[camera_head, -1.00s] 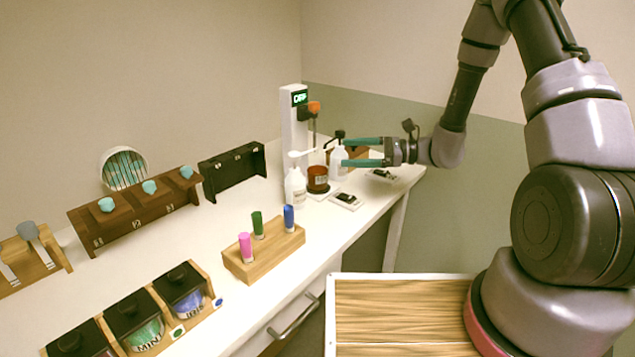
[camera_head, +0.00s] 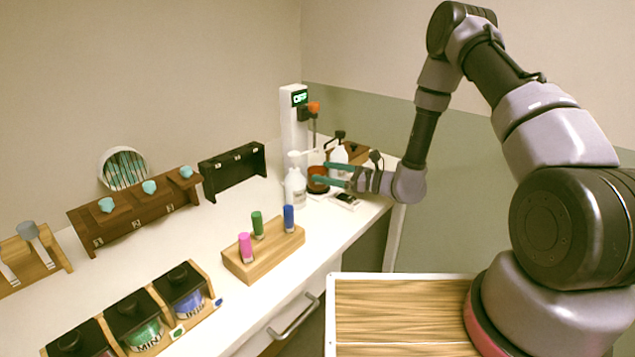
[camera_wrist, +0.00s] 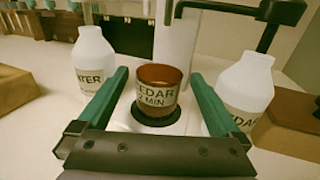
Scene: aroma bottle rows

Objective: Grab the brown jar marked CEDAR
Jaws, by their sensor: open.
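The brown jar (camera_wrist: 158,88) stands upright in the wrist view on a dark round pad; its label reads "EDAR" and "2 MIN", with the first letter cut off. It also shows in the head view (camera_head: 317,184), partly hidden behind my gripper. My gripper (camera_head: 331,175) is open, its two teal fingers pointing at the jar. In the wrist view the fingers (camera_wrist: 160,85) lie to the left and right of the jar, with a gap on each side.
A white bottle (camera_wrist: 92,60) marked "TER" stands left of the jar, and another white bottle (camera_wrist: 245,88) stands right, close to the right finger. A white column (camera_head: 294,125) rises behind. A wooden block (camera_head: 264,252) with three coloured vials is nearer on the table.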

